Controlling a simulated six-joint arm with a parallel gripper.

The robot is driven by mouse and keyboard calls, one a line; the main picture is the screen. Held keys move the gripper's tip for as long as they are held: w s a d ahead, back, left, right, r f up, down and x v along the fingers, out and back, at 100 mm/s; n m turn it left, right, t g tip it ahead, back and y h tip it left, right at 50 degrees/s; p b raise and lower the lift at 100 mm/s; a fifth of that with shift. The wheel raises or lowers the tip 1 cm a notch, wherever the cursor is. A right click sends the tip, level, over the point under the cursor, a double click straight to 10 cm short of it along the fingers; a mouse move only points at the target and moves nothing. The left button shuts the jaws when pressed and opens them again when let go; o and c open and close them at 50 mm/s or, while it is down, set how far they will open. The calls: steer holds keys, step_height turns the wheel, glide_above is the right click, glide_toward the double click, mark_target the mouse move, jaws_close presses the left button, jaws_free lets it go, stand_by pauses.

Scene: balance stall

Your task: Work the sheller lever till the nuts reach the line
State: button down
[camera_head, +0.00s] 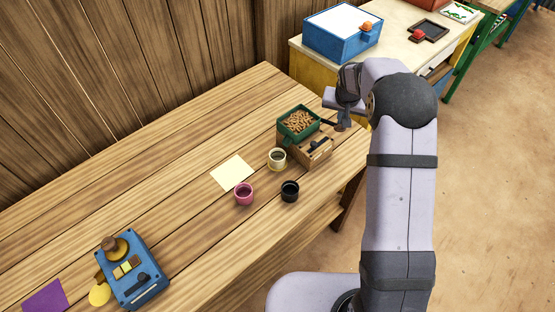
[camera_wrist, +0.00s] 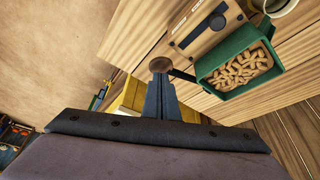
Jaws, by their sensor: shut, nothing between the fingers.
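The sheller is a wooden box (camera_head: 318,157) with a green hopper (camera_head: 286,133) full of tan nuts (camera_head: 298,121). In the wrist view the hopper (camera_wrist: 203,68) and nuts (camera_wrist: 238,70) are at the right. A dark lever (camera_wrist: 183,75) leaves the hopper's side and ends in a brown round knob (camera_wrist: 160,65). My gripper (camera_head: 341,126) is at the lever's outer end. In the wrist view its shut fingers (camera_wrist: 160,82) are just below the knob; I cannot tell if they touch. A pale cup (camera_head: 277,167) stands beside the sheller; no line on it can be made out.
A pink cup (camera_head: 243,199) and a black cup (camera_head: 290,195) stand in front, by a cream sheet (camera_head: 228,171). A blue device (camera_head: 148,291) sits at the front left of the table. A blue box (camera_head: 328,44) is on the table behind. The table's left middle is clear.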

mark_target(341, 130)
steer(key=shift+f, duration=0.15)
steer(key=shift+f+b, duration=0.45)
steer(key=shift+b, duration=0.05)
steer(key=shift+f, duration=0.2)
steer(key=shift+s+d+f+b, duration=0.15)
steer(key=shift+f+b, duration=0.85)
steer(key=shift+f, duration=0.25)
steer(key=shift+s+d+f+b, duration=0.15)
steer(key=shift+f+b, duration=0.8)
steer(key=shift+f, duration=0.25)
steer(key=shift+r, duration=0.15)
steer(key=shift+r, duration=0.1)
steer(key=shift+w+a+r+p, duration=0.15)
steer(key=shift+r+p, duration=0.95)
steer(key=shift+r, duration=0.45)
steer(key=shift+w+a+r+p, duration=0.1)
steer(key=shift+w+r+p, duration=0.05)
steer(key=shift+r+p, duration=1.15)
steer(key=shift+r+b, duration=0.15)
steer(key=shift+b, duration=0.15)
steer(key=shift+f, duration=0.2)
